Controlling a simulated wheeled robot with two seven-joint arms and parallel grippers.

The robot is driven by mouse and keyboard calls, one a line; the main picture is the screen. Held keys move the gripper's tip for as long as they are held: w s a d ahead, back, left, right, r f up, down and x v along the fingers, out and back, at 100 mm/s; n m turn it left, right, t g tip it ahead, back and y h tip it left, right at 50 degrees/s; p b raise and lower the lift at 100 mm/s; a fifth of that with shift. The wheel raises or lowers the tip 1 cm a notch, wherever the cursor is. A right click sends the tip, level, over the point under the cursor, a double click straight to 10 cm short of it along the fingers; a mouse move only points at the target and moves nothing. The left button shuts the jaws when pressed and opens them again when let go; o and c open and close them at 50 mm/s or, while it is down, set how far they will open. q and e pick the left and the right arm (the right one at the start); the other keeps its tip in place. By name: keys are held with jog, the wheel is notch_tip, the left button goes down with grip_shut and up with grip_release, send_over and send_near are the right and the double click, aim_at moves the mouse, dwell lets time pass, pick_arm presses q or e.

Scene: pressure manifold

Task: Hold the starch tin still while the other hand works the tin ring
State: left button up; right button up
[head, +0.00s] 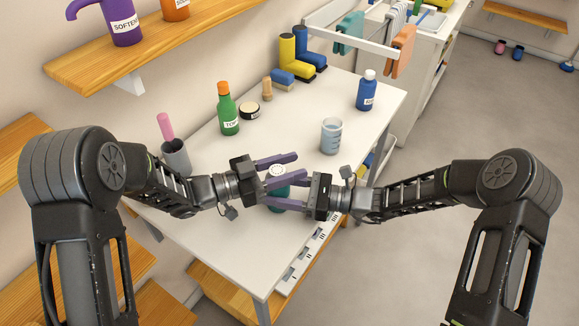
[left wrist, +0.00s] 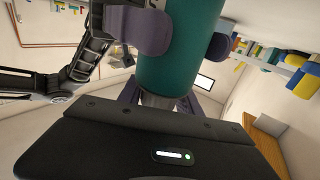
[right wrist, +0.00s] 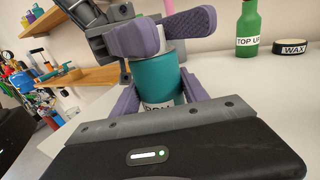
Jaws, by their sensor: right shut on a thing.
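The starch tin (head: 277,193) is a teal cylinder standing upright near the front edge of the white table. A pale ring (head: 277,170) shows on its top. My right gripper (head: 288,203) is shut on the tin's body, a finger on either side; in the right wrist view the tin (right wrist: 160,80) shows part of a white label. My left gripper (head: 279,170) is open at the top of the tin, its purple fingers apart on either side of the ring. In the left wrist view the tin (left wrist: 178,60) runs between the fingers. I cannot tell whether the left fingers touch the ring.
A green bottle (head: 228,112), a wax tin (head: 250,111), a clear beaker (head: 331,136) and a blue bottle (head: 366,92) stand farther back on the table. A grey cup (head: 176,156) with a pink item stands at left. A numbered strip (head: 308,252) lies along the front edge.

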pick_arm(q)
jog(key=o, duration=0.3)
jog(key=shift+f, duration=0.1)
pick_arm(e)
jog(key=shift+w, duration=0.1)
pick_arm(q)
jog(key=v, duration=1.2)
jog(key=shift+s, duration=0.1)
pick_arm(e)
jog(key=o, duration=1.5)
jog(key=shift+o, duration=0.2)
jog(key=shift+d, duration=0.15)
jog(key=v, duration=1.1)
jog(key=shift+d, duration=0.4)
